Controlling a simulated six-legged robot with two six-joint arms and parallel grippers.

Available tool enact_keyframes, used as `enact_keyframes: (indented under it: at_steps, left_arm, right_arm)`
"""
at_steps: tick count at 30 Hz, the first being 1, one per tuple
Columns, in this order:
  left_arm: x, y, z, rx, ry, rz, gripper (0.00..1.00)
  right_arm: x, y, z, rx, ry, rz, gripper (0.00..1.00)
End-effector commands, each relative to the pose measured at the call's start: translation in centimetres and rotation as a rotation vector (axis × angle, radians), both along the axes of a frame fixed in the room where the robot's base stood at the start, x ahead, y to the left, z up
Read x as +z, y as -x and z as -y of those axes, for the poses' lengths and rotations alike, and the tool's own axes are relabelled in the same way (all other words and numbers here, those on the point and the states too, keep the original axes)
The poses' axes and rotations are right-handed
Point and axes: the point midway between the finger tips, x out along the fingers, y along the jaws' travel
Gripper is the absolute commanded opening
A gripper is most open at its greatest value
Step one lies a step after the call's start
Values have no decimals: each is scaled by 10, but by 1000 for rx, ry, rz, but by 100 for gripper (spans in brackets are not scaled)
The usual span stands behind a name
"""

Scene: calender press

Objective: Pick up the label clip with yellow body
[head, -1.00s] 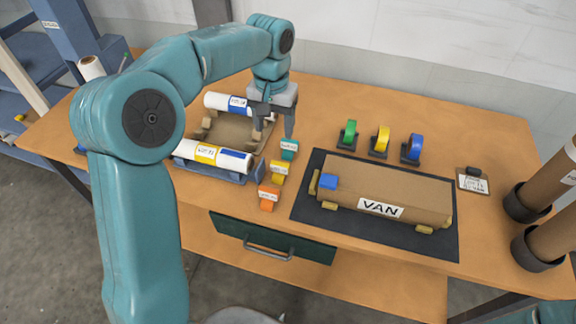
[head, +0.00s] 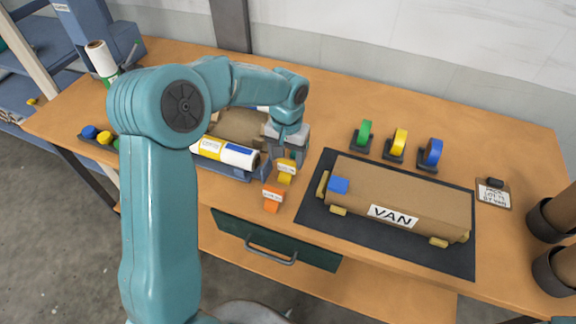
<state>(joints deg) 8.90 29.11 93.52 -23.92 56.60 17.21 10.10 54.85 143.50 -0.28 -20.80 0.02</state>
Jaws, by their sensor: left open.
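The label clip with yellow body (head: 285,177) stands on the wooden table, with a pale label on its top. It is between the orange clip (head: 272,202) and my left gripper (head: 288,157). My left gripper is open and points down, just behind and above the yellow clip. Its fingers overlap the clip's top edge in the picture, and I cannot tell whether they touch it. The teal clip is hidden behind the gripper. My right gripper is out of view.
Left of the clips, a white roll with yellow and blue bands (head: 225,153) lies in a blue cradle. To the right, a brown VAN parcel (head: 400,195) lies on a dark mat (head: 312,215). Green, yellow and blue tape rolls stand behind it. A drawer (head: 270,243) is below.

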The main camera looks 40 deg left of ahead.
Motion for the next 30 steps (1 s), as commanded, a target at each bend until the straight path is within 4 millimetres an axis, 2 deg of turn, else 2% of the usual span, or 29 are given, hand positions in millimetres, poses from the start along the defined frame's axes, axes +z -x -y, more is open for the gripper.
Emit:
enact_keyframes:
  at_steps: [7, 12, 19, 20, 21, 23, 30]
  left_arm:
    - [-30, -3, -1, 0, 1, -5, 64]
    - [-51, -5, -1, -1, -1, -1, 64]
    - [-54, -5, -1, 0, 0, 1, 64]
    - [-54, -5, -1, 0, 0, 1, 61]
    - [-54, -5, -1, 0, 0, 1, 48]
    - [-54, -5, -1, 0, 0, 1, 31]
    - [-54, -5, -1, 0, 0, 1, 30]
  right_arm:
    - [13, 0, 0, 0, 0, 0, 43]
    - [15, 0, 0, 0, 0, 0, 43]
    - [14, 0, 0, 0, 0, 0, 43]
    - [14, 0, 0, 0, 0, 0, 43]
    - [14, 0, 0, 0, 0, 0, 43]
    - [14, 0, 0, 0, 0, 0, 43]
    - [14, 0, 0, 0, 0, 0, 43]
